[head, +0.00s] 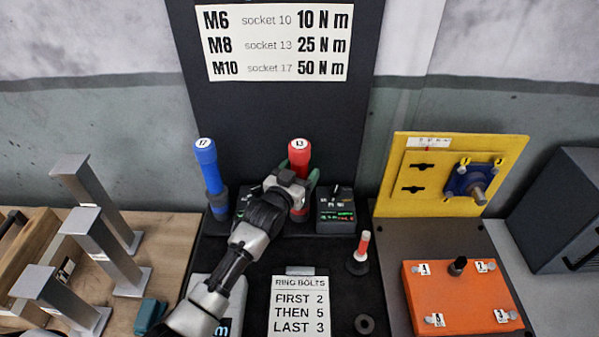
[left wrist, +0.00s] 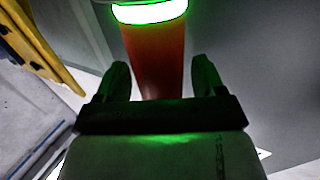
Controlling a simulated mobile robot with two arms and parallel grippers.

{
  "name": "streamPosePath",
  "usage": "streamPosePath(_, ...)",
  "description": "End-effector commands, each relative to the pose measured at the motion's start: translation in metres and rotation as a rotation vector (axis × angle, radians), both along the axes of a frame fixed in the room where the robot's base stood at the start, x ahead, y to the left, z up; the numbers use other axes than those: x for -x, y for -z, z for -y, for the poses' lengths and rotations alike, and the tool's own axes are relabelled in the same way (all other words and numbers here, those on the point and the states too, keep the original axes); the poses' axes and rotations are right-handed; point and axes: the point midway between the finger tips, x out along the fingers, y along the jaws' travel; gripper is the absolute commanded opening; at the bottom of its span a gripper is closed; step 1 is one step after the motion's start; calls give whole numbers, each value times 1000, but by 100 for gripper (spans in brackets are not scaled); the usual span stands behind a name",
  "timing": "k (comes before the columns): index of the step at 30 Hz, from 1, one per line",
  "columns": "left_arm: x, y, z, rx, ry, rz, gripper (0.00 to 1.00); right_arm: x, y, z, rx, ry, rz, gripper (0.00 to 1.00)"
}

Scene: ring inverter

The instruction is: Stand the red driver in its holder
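The red driver (head: 299,155), marked 13 on its top, stands upright at the back of the black bench. Its top is about level with that of the blue driver beside it. Its lower end is at a dark holder (head: 299,214), partly hidden behind my left gripper. My left gripper (head: 299,174) is around the red driver's handle, one finger on each side. In the left wrist view the red driver (left wrist: 156,60) shows between the fingers, with a glowing green ring above. A small gap shows beside the right finger, so the gripper looks open. My right gripper is not in view.
The blue driver (head: 208,165), marked 17, stands to the left. A small display box (head: 336,210) is close on the right. A red-and-white topped piece (head: 360,252) stands in front. A yellow panel (head: 400,190) and orange block (head: 460,300) are farther right; grey posts (head: 100,240) are left.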

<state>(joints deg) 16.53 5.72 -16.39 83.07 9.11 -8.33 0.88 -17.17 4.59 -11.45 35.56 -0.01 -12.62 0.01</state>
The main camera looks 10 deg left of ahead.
Motion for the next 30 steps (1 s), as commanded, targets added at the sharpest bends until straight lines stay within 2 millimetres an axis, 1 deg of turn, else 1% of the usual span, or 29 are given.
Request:
streamPosePath(6, 0, 2, 0, -1, 0, -4, 73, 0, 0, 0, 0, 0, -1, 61)
streamPosePath(8, 1, 5, 0, -3, 0, -12, 73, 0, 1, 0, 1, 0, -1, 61)
streamPosePath(11, 5, 6, -1, -2, 0, -11, 73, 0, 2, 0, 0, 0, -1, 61)
streamPosePath(13, 11, 5, -3, -2, 0, -10, 73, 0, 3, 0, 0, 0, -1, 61)
streamPosePath(17, 31, 5, -8, -2, 1, -8, 73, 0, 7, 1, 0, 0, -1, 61)
streamPosePath(24, 75, 3, -21, -1, 0, -5, 73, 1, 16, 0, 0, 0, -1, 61)
streamPosePath(27, 89, 2, -24, 0, 0, -5, 73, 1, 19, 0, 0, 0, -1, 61)
streamPosePath(30, 99, 1, -27, 0, 0, -4, 73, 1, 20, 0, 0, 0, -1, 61)
